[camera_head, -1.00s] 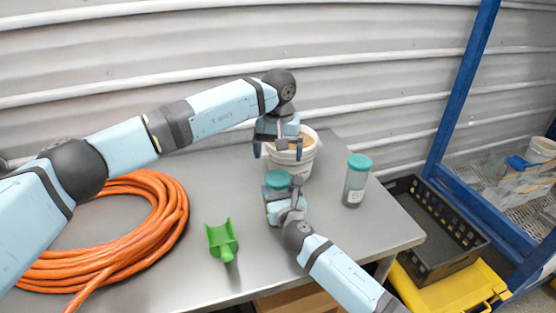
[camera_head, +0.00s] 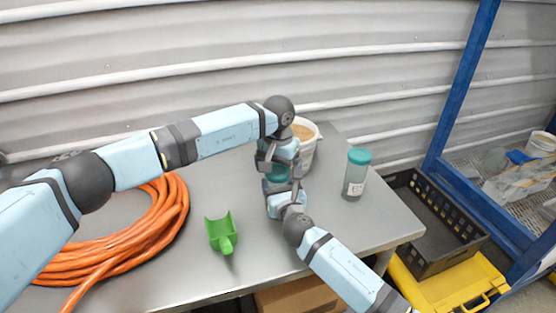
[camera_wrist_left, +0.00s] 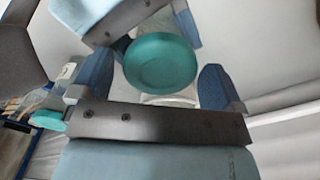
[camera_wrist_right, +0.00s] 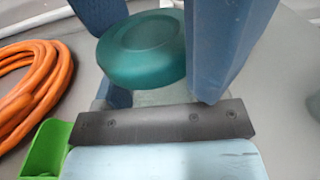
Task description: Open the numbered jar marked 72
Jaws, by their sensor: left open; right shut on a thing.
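A clear jar with a teal lid (camera_head: 278,173) stands on the table between my two grippers. My right gripper (camera_head: 282,187) is shut on its body from the front; the right wrist view shows the lid (camera_wrist_right: 142,50) above the fingers and some clear body (camera_wrist_right: 155,97). My left gripper (camera_head: 277,160) is over the lid, pointing down. In the left wrist view its open fingers stand on either side of the lid (camera_wrist_left: 160,62), apart from it. No number shows on this jar. A second teal-lidded jar (camera_head: 355,178) stands to the right; its label is too small to read surely.
A white bucket (camera_head: 303,150) stands just behind the grippers. A green scoop (camera_head: 221,234) lies in front left, and an orange hose coil (camera_head: 165,225) lies at left. The table (camera_head: 330,225) is clear at front right. A black crate (camera_head: 440,245) is beyond its right edge.

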